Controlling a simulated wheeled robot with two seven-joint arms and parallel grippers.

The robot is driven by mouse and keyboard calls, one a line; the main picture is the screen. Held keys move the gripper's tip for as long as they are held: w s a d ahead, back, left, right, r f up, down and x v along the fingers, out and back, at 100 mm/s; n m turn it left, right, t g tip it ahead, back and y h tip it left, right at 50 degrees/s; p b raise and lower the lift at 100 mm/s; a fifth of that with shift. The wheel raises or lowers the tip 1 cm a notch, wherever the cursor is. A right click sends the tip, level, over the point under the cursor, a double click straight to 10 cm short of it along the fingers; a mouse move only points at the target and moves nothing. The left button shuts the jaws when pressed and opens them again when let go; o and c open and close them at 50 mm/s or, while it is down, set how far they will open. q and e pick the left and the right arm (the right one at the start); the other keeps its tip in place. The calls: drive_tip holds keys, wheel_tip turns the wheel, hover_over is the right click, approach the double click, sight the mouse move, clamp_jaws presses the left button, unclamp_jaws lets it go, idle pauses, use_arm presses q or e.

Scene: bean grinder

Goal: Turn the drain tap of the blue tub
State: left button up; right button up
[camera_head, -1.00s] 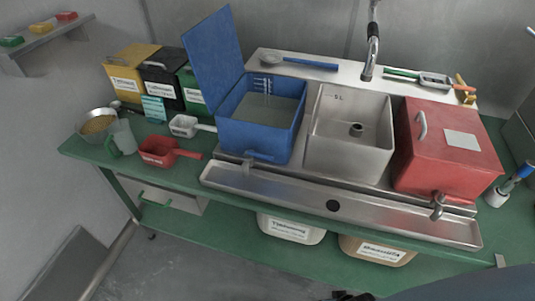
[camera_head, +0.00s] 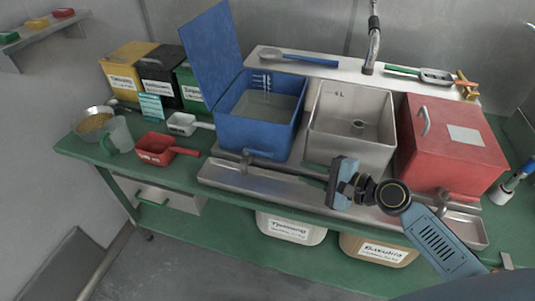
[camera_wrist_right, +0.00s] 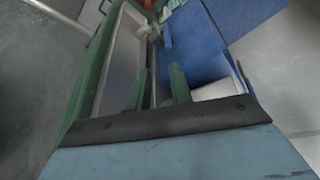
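The blue tub (camera_head: 254,135) stands open on the steel stand, its lid raised at the back left, with liquid inside. Its small grey drain tap (camera_head: 246,161) is low on the front wall, above the steel trough (camera_head: 262,184). My right gripper (camera_head: 312,172) reaches in from the lower right, over the trough and to the right of the tap. In the right wrist view its two green fingers (camera_wrist_right: 160,88) are apart with nothing between them. The blue tub (camera_wrist_right: 190,45) and a grey piece that looks like the tap (camera_wrist_right: 167,35) lie beyond the fingertips. My left gripper is not in view.
The steel sink (camera_head: 350,128) and the closed red tub (camera_head: 450,150) stand right of the blue tub. A red scoop (camera_head: 156,149) and white scoop (camera_head: 181,124) lie to the left. My right arm crosses in front of the red tub's tap.

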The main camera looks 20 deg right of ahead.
sight(273, 156)
drive_tip(key=shift+m+t, duration=0.3)
drive_tip(key=shift+m, duration=0.1)
drive_tip(key=x, duration=1.3)
drive_tip(key=shift+w+d+r, duration=0.2)
drive_tip(key=shift+w+r, duration=0.1)
drive_tip(key=shift+w, duration=0.15)
clamp_jaws()
